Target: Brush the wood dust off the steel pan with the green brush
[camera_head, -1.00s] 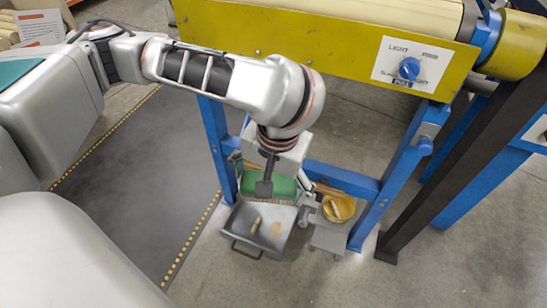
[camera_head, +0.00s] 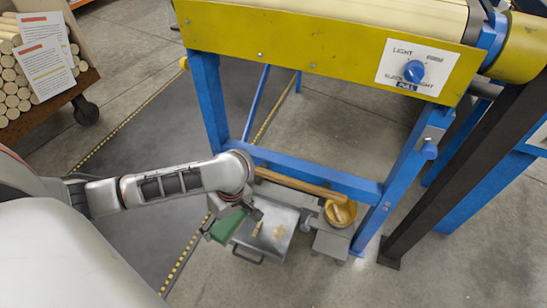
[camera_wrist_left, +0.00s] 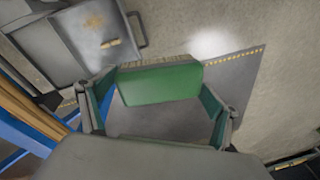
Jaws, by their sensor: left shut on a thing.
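The green brush (camera_head: 225,225) is held in my left gripper (camera_head: 238,208), over the left side of the steel pan (camera_head: 285,216). In the left wrist view the green block of the brush (camera_wrist_left: 160,84) sits between the two fingers of the gripper (camera_wrist_left: 160,100). The pan (camera_wrist_left: 62,50) lies on the floor, with its wire handle toward me in the head view. A patch of tan wood dust (camera_head: 278,232) and a small wooden piece (camera_head: 257,229) lie in the pan. Whether the bristles touch the pan is hidden. My right gripper is out of view.
A yellow bowl (camera_head: 340,213) stands on a grey stand (camera_head: 331,242) right of the pan. A blue frame (camera_head: 340,180) with a yellow machine beam (camera_head: 310,38) rises behind, a long wooden handle (camera_head: 300,184) near its crossbar. Floor in front of the pan is clear.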

